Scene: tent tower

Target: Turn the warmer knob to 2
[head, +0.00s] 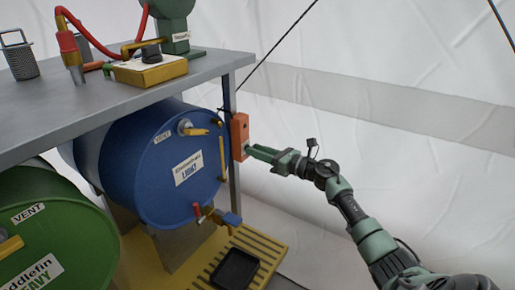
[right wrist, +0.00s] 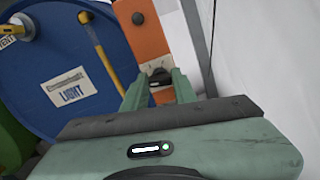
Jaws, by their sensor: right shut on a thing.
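The warmer is an orange box (head: 240,128) mounted on the table post, beside the blue drum. It also shows in the right wrist view (right wrist: 143,44), with a round dark button (right wrist: 138,18) at its top. The dark warmer knob (right wrist: 160,75) sits low on its face, between my fingertips. My right gripper (head: 250,150) reaches in from the right and is shut on the knob; its two green fingers show in the right wrist view (right wrist: 160,88). Scale marks around the knob are too small to read. My left gripper is out of view.
A blue drum (head: 140,150) labelled LIGHT, with a yellow sight tube and a tap (head: 205,212), lies left of the warmer. A green drum (head: 70,240) is nearer. A black tray (head: 235,268) rests on the yellow grate below. White tent wall stands behind.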

